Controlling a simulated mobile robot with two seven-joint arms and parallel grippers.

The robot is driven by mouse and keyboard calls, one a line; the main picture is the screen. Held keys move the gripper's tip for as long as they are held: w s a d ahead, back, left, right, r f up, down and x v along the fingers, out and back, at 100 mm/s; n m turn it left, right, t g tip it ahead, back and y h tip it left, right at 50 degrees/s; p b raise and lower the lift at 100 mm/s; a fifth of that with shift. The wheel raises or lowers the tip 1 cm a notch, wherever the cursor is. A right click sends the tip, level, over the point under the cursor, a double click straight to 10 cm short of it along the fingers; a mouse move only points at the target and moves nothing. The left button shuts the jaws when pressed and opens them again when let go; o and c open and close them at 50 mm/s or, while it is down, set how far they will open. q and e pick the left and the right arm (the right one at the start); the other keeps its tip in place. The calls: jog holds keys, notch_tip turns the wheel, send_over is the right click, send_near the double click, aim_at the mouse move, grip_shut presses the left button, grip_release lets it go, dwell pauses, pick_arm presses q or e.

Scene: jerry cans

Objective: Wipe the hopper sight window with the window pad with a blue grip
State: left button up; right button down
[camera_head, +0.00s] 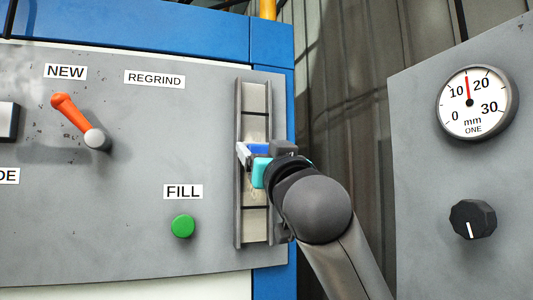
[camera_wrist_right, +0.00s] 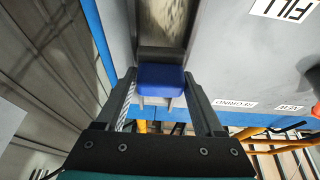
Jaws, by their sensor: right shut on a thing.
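The hopper sight window (camera_head: 256,98) is a tall, narrow pane in a dark frame on the grey panel. Cloudy, speckled glass shows in the wrist view (camera_wrist_right: 166,18). My right gripper (camera_head: 258,152) is at mid-height of the window, shut on the blue grip of the window pad (camera_head: 259,148). In the wrist view the blue grip (camera_wrist_right: 161,77) sits between the fingers of my right gripper (camera_wrist_right: 162,95), with the pad's grey part against or very close to the pane. The gripper hides part of the window's middle. My left gripper is not in view.
Left of the window are an orange lever (camera_head: 72,115), a green FILL button (camera_head: 183,226) and labels. A second grey panel at right carries a dial (camera_head: 477,102) and a black knob (camera_head: 473,219). A gap with corrugated wall separates the panels.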

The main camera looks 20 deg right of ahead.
aim_at(250, 148)
jog(key=shift+s+a+n+y, duration=0.35)
jog(key=shift+s+a, duration=0.2)
jog(key=shift+a, duration=0.25)
jog(key=shift+s+a, duration=0.35)
jog(key=shift+s, duration=0.2)
jog(key=shift+s+a, duration=0.3)
jog(key=shift+s, duration=0.25)
jog(key=shift+s+d+b, duration=0.3)
jog(key=shift+s+d, duration=0.3)
jog(key=shift+s, duration=0.1)
jog(key=shift+s+d, duration=0.1)
jog(key=shift+s, duration=0.2)
jog(key=shift+s+a, duration=0.2)
jog(key=shift+s, duration=0.15)
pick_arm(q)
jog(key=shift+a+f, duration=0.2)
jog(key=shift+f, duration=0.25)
pick_arm(e)
jog(key=shift+d, duration=0.1)
jog(key=shift+d, duration=0.1)
jog(key=s, duration=0.3)
